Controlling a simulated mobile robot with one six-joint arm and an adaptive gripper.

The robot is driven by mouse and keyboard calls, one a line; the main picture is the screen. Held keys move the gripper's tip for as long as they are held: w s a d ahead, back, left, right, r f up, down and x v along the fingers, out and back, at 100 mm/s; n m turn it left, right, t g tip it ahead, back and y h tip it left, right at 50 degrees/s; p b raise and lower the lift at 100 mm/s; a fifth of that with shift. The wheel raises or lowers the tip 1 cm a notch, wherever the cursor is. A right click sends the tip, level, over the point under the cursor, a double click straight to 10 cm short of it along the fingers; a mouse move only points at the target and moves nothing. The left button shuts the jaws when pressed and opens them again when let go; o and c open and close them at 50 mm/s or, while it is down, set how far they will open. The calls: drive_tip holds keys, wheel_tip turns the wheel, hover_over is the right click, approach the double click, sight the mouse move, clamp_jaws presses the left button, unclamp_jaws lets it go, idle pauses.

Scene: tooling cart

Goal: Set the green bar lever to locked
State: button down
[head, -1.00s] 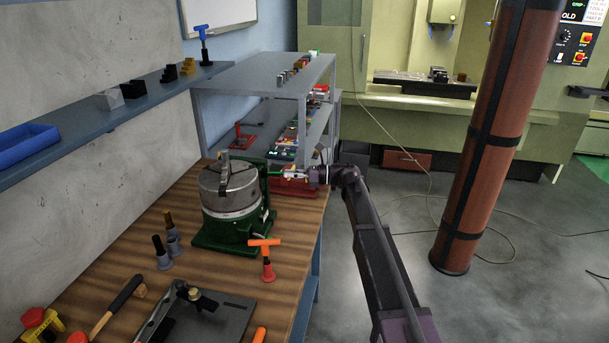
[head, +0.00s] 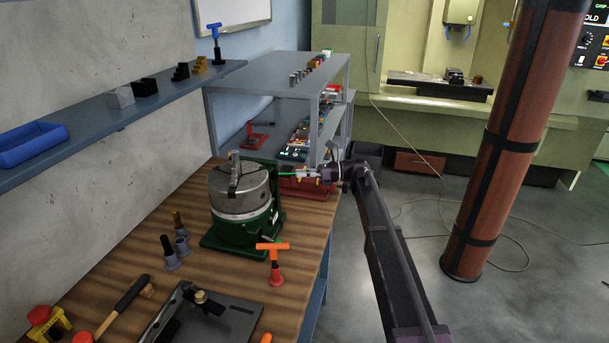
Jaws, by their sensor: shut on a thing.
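The green bar lever (head: 284,175) shows as a short, thin green bar just right of the grey three-jaw chuck (head: 240,187). The chuck sits on a dark green base (head: 236,232) on the wooden bench. My gripper (head: 300,174) reaches in from the right and is shut on the lever's right end, level with the chuck's upper part. The fingers are small in the view and hide that end of the lever. I cannot read from this view which setting the lever is in.
An orange T-handle tool (head: 274,262) stands in front of the chuck. Red bins (head: 305,187) lie behind my gripper, beside the grey shelf rack (head: 278,75). A black-and-grey fixture plate (head: 225,318) lies at the bench front. Open floor lies right of the bench.

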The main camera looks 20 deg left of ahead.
drive_tip(key=shift+w, duration=0.15)
drive_tip(key=c, duration=0.7)
unclamp_jaws()
drive_tip(key=shift+v, duration=6)
